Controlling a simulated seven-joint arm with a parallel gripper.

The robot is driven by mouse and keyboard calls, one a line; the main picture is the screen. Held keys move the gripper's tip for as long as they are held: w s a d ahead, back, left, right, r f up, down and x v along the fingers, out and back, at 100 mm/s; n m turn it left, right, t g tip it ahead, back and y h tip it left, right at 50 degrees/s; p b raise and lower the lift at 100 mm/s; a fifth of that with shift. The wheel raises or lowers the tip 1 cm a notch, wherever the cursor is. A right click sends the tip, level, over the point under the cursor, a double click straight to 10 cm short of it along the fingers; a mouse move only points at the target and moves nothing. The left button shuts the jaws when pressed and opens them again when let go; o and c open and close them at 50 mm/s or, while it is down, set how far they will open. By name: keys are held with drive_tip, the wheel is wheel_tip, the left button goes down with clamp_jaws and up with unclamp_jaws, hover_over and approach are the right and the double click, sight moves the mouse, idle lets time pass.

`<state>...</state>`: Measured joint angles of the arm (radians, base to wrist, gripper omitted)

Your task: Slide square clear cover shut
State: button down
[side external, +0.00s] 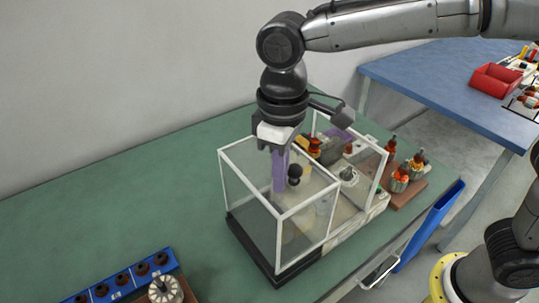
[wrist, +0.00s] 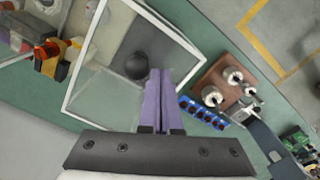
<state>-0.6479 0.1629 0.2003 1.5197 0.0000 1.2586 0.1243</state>
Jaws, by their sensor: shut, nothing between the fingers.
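The square clear cover (side external: 222,178) is a see-through box with white edges on a black base, on the green bench. It stands in front of the winding machine (side external: 352,185), whose near part shows through its panes. In the wrist view the cover's white frame (wrist: 178,33) surrounds a round black knob (wrist: 137,66). My gripper (side external: 279,188) has purple fingers, shut and empty, pointing down at the cover beside the knob (side external: 295,171). The fingertips (wrist: 158,74) appear within the frame's outline; I cannot tell whether they touch the cover or knob.
A blue tray of dark round parts (side external: 128,280) lies at the front left. Copper-wound armatures (side external: 399,177) stand on a brown board right of the machine. A blue table with a red bin (side external: 494,79) is behind right. Green bench left of the cover is clear.

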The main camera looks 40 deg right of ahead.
drive_tip(key=shift+d, duration=0.1)
drive_tip(key=shift+d, duration=6.3)
wheel_tip(320, 180, up, 8)
drive_tip(key=a, duration=0.1)
drive_tip(key=shift+a+f, duration=0.25)
drive_tip(key=shift+a, duration=0.15)
